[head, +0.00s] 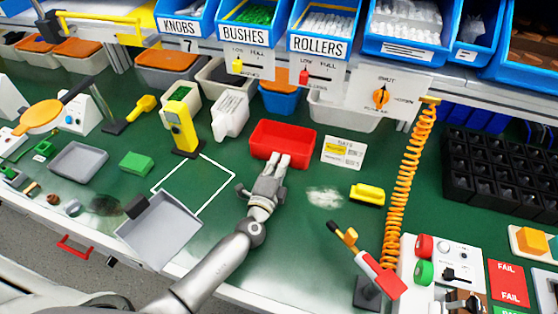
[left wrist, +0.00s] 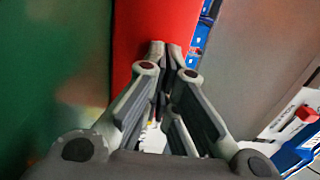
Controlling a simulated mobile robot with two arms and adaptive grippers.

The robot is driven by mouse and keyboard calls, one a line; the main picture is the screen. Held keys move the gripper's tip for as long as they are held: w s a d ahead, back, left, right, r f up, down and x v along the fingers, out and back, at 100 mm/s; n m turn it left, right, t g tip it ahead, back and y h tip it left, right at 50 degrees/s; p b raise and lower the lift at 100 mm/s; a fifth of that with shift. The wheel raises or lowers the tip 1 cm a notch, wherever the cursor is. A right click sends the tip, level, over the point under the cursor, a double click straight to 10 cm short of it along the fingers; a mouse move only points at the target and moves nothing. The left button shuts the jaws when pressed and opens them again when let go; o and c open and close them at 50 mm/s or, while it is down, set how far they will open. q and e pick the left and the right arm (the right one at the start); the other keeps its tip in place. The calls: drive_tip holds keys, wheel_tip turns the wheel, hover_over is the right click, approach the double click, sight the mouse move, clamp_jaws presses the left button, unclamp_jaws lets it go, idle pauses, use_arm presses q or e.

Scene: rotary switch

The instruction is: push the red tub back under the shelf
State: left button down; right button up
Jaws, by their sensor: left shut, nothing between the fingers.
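The red tub (head: 298,137) sits upright on the green bench top, in front of the blue and pale tubs at the shelf's foot. My left gripper (head: 278,160) is shut and empty, with its fingertips at the tub's near wall. In the left wrist view the red tub's wall (left wrist: 150,22) fills the top middle, and the closed fingertips (left wrist: 166,50) appear against it; whether they touch is hard to tell. The shelf (head: 345,75) carries the labelled blue bins above and behind the tub. My right gripper is not in view.
A blue tub (head: 281,97) and a pale tub (head: 340,112) stand behind the red tub. A white card (head: 343,152) lies to its right and a white scoop (head: 230,115) to its left. A yellow block (head: 368,194) and orange coiled cord (head: 405,185) are further right.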

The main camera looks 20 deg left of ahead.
sight(286, 145)
use_arm(q)
drive_tip(key=shift+w+b, duration=0.4)
drive_tip(key=shift+w, duration=0.05)
drive_tip(key=w+b, duration=0.3)
drive_tip(key=w, duration=0.3)
drive_tip(key=shift+d, duration=0.1)
